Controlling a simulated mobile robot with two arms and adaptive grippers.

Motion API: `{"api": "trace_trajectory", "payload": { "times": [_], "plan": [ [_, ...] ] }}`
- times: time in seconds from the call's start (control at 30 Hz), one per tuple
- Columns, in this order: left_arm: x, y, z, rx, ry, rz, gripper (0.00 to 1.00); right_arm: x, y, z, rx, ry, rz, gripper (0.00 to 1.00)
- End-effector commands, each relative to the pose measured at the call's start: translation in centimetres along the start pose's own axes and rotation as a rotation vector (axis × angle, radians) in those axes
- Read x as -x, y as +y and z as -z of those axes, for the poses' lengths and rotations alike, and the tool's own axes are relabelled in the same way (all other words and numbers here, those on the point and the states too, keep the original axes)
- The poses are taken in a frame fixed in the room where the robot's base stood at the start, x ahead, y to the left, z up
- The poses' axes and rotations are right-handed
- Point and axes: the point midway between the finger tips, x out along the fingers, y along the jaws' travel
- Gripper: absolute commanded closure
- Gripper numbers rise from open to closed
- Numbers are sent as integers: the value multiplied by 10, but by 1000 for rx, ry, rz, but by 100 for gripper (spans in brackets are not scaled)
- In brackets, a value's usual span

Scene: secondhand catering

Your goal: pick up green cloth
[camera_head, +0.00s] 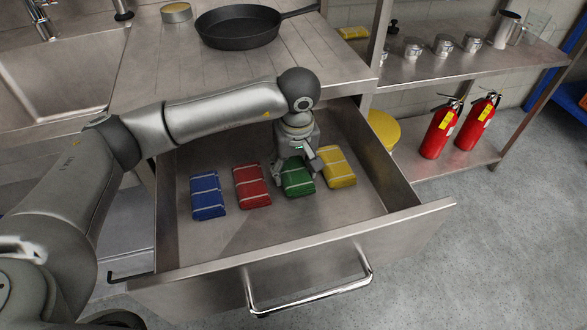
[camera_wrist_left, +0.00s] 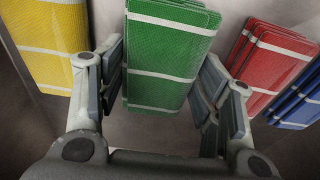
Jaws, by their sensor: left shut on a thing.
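The green cloth (camera_head: 297,178) is a folded stack with white bands. It lies in the open drawer between the red cloth (camera_head: 252,187) and the yellow cloth (camera_head: 337,167). My left gripper (camera_head: 297,172) reaches down into the drawer and is shut on the green cloth. In the left wrist view the green cloth (camera_wrist_left: 165,55) sits between the two fingers (camera_wrist_left: 163,85), which lie along its sides. From the head view I cannot tell whether it is lifted off the drawer floor. My right gripper is not in view.
A blue cloth (camera_head: 207,195) lies at the drawer's left. The drawer's front wall (camera_head: 300,248) and handle (camera_head: 310,295) stand nearest. A black pan (camera_head: 240,28) is on the counter above. Red fire extinguishers (camera_head: 440,130) stand on the low shelf at right.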

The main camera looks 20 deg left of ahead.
Motion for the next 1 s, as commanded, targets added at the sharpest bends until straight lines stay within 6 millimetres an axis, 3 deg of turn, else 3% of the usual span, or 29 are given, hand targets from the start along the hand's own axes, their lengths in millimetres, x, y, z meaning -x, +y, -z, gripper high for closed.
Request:
{"api": "trace_trajectory", "payload": {
  "times": [0.17, 0.47, 0.73, 1.0],
  "plan": [
    [26, 0, 4, 1, 4, -3, 62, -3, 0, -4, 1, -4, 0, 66],
    [94, -41, -23, -2, 8, -3, 62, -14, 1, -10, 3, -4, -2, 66],
    [117, -82, -57, -2, 3, 0, 62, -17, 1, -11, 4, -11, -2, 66],
    [132, -103, -74, -1, 3, 0, 62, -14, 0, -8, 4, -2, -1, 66]
  ]
}}
